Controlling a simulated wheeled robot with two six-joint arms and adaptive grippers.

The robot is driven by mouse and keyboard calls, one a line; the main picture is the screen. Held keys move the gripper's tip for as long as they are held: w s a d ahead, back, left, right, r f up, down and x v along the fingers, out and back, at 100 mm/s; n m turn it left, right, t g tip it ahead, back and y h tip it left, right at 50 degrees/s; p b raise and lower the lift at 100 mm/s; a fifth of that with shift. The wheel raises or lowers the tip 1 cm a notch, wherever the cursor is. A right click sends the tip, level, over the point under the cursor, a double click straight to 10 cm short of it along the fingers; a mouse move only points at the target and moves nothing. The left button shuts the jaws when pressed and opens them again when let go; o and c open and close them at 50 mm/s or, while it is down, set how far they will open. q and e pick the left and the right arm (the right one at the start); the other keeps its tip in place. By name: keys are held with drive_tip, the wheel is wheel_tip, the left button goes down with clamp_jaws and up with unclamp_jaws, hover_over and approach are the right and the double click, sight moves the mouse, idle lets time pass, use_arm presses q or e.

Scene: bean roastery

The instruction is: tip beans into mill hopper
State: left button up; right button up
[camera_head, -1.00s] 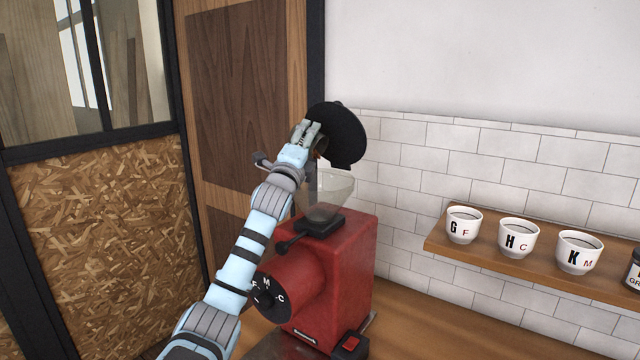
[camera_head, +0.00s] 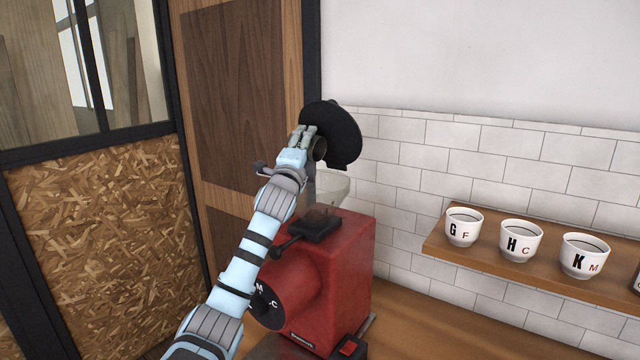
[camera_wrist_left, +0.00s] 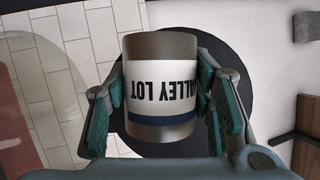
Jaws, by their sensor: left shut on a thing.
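My left gripper (camera_head: 303,137) is shut on a metal can (camera_head: 319,149), above and slightly left of the mill's clear hopper (camera_head: 333,188). In the left wrist view the can (camera_wrist_left: 161,88) sits between both fingers and has a white label with upside-down lettering reading "ALLEY LOT". The can's mouth and contents are hidden. Something brown shows low in the hopper. The hopper sits on the red mill (camera_head: 335,268). A black disc (camera_head: 340,132), perhaps a lid, stands tilted behind the can; I cannot tell whether they touch. My right gripper is out of view.
A wood-panelled door (camera_head: 235,90) is behind my arm. The wooden counter (camera_head: 430,325) right of the mill is clear.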

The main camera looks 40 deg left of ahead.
use_arm(q)
drive_tip(key=n, duration=0.1)
drive_tip(key=f+n+g, duration=0.1)
drive_tip(key=shift+s+a+f+n+y, duration=0.3)
drive_tip(key=shift+s, duration=0.1)
drive_tip(key=s+a+n+g+h, duration=0.3)
drive_tip(key=a+n, duration=0.4)
drive_tip(key=n, duration=0.7)
drive_tip(key=g+h, duration=0.1)
drive_tip(key=h, duration=0.1)
drive_tip(key=shift+s+a+f+n+g+h+p, duration=0.15)
drive_tip(key=shift+a+f+n+g+h+p, duration=0.15)
drive_tip(key=shift+f+g+h+p, duration=0.1)
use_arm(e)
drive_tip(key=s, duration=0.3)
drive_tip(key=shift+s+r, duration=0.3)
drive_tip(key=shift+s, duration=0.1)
use_arm(q)
drive_tip(key=shift+s+a, duration=0.1)
drive_tip(key=shift+s, duration=0.1)
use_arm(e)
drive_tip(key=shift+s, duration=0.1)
use_arm(q)
drive_tip(key=shift+w, duration=0.15)
